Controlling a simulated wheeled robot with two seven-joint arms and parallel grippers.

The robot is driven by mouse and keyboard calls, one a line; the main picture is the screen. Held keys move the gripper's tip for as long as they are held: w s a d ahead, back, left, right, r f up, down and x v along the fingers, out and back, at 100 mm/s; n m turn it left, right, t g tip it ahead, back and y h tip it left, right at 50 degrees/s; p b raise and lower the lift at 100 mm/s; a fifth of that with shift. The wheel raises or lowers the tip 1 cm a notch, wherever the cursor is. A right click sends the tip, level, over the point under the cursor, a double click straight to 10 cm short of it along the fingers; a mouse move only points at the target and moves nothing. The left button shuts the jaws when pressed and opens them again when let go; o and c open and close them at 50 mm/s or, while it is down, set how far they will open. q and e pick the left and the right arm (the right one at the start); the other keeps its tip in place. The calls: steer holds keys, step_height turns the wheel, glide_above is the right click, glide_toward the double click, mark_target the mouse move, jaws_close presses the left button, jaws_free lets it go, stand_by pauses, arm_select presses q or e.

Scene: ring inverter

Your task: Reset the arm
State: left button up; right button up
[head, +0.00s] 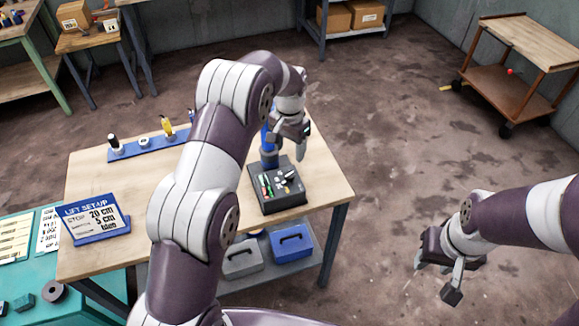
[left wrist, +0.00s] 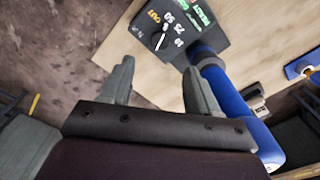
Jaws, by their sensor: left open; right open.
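A dark control box (head: 278,205) with coloured labels and a knob sits on the wooden table (head: 330,178). A blue column (head: 268,147) stands behind it. My left gripper (head: 293,143) is open and empty, above the table near the column and box. In the left wrist view, the left gripper's fingers (left wrist: 160,80) are spread. The control box (left wrist: 190,25), with its dial and labels, lies beyond them, and the blue column (left wrist: 228,95) is to the right. My right gripper (head: 438,276) is open and empty, right of the table over bare floor.
A sign reading "LIFT SET-UP" (head: 95,217) stands at the table's left. A blue strip with small items (head: 150,146) lies at the back. Toolboxes (head: 291,243) are on the lower shelf. A brown cart (head: 525,75) stands at back right. The right-hand floor is mostly clear.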

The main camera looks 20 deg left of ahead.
arm_select(q)
step_height(320, 180, up, 3)
steer(key=shift+r+p, duration=0.1)
steer(key=shift+p, duration=0.65)
steer(key=s+a+n+t+b, duration=0.1)
steer(key=s+a+n+b, duration=0.1)
steer(key=s, duration=2.4)
steer(key=shift+s+r+n+b, duration=0.15)
steer(key=shift+r+n+b, duration=0.3)
steer(key=shift+n, duration=0.55)
steer(key=shift+f, duration=0.1)
